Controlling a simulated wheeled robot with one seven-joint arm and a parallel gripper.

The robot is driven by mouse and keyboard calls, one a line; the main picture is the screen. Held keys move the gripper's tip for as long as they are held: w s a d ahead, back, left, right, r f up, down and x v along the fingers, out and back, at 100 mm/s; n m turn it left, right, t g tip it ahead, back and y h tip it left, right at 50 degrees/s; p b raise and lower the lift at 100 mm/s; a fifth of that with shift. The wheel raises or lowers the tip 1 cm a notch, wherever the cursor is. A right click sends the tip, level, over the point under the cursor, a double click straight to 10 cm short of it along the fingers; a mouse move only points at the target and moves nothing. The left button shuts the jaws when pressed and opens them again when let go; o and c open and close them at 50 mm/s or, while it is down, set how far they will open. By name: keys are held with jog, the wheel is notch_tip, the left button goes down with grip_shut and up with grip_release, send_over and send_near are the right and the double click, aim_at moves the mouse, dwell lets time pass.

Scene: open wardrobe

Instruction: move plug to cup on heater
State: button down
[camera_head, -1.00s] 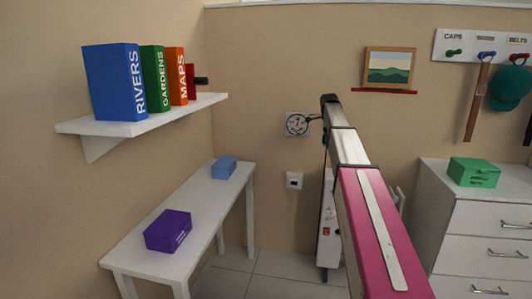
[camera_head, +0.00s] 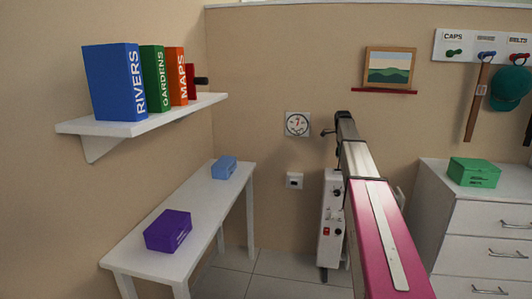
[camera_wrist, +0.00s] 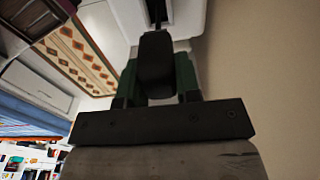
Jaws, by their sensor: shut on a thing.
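The black plug (camera_wrist: 155,62) sits between the dark green fingers of my gripper (camera_wrist: 156,75) in the wrist view, with a dark cord leading up from it. My gripper is shut on it. In the head view my gripper (camera_head: 328,132) is small and dark, right of the wall timer and above the heater, apart from both. The white heater (camera_head: 330,222) stands upright on the floor against the wall, partly hidden by my arm. Small dark fittings and a red switch show on its front. I cannot make out the cup clearly.
A white bench (camera_head: 205,205) with boxes stands left. A white drawer unit (camera_head: 480,225) stands right. The floor before the heater is partly clear.

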jog(key=shift+f, duration=0.45)
jog(key=shift+f, duration=0.1)
jog(key=shift+f, duration=2.25)
jog(key=shift+f, duration=1.35)
jog(key=c, duration=0.7)
grip_release()
jog(key=shift+c, duration=0.2)
jog(key=r, duration=1)
jog(key=shift+a+r, duration=0.4)
